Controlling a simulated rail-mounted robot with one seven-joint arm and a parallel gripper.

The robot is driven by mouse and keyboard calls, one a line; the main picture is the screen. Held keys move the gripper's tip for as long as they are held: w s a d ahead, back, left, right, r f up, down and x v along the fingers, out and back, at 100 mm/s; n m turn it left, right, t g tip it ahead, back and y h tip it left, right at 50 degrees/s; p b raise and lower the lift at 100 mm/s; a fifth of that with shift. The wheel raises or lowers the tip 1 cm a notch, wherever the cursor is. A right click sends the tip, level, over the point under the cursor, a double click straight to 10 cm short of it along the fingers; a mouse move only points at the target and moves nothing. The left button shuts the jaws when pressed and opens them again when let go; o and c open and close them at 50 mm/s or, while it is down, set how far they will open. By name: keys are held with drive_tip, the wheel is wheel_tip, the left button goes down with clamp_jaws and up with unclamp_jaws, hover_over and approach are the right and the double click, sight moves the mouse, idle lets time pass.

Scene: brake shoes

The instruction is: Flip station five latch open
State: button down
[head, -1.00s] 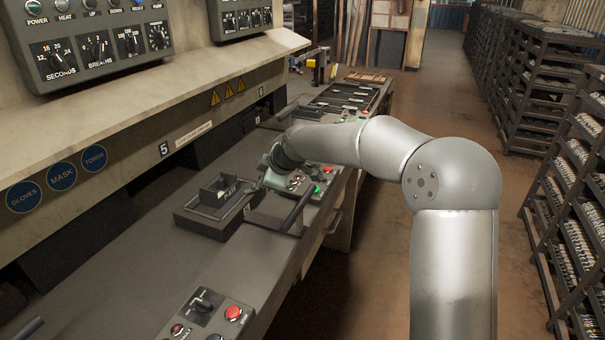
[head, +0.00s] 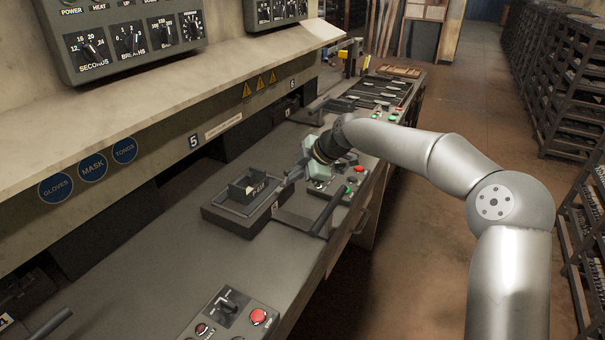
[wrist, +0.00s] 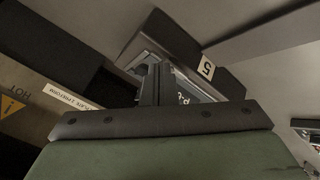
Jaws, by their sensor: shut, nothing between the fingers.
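The station five fixture (head: 222,216) is a dark, low block with a raised open box (head: 246,186) on it, on the bench left of my gripper. A small "5" tag is on its side, and the wrist view shows this tag (wrist: 206,68) too. A dark bar handle (head: 331,210) stretches from the fixture toward the bench front. I cannot make out which part is the latch. My gripper (head: 290,176) is shut and empty, just right of the box and above the bench. In the wrist view its fingers (wrist: 157,78) are together in front of the fixture; contact is unclear.
A control box with a red button (head: 258,316) stands at the near bench edge. Another control box (head: 342,187) is beneath my wrist. A press ledge (head: 150,112) overhangs the back of the bench. Racks (head: 575,120) stand right, across open floor.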

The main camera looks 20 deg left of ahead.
idle(0.4)
drive_tip(key=s+d+b, duration=0.1)
drive_tip(key=b, duration=0.1)
drive_tip(key=s+d+f+b, duration=0.1)
drive_tip(key=s+d+b, duration=0.1)
drive_tip(key=shift+d+f, duration=0.1)
drive_tip(key=shift+f, duration=0.05)
drive_tip(key=w+v, duration=0.1)
drive_tip(key=v, duration=0.9)
drive_tip(key=shift+r, duration=0.3)
drive_tip(key=shift+s, duration=0.15)
